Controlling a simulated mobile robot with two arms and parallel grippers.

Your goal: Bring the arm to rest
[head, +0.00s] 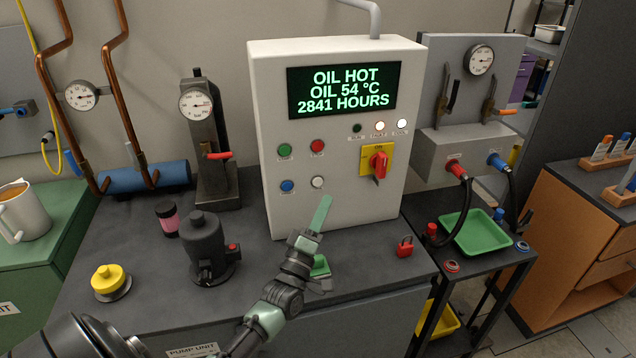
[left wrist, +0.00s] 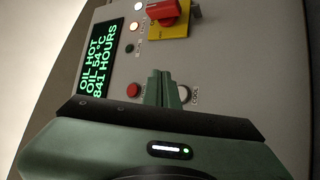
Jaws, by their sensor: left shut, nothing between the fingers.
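My left arm comes in from the lower left in the head view. Its green left gripper (head: 322,211) is shut and empty, pointing up in front of the lower face of the white control box (head: 330,215). In the left wrist view the shut fingers (left wrist: 162,88) stand in front of the box's panel, between the red button (left wrist: 134,90) and a partly hidden pale button labelled COOL (left wrist: 185,94). I cannot tell whether the fingertips touch the panel. The box's screen (head: 343,90) reads OIL HOT, OIL 54 °C, 2841 HOURS. My right gripper is not in view.
On the dark bench are a yellow-capped part (head: 110,281), a dark pump (head: 208,248), a pink jar (head: 167,216) and a red padlock (head: 404,246). A red rotary switch (head: 378,164) sticks out from the box. A green tray (head: 480,234) stands on a cart at right.

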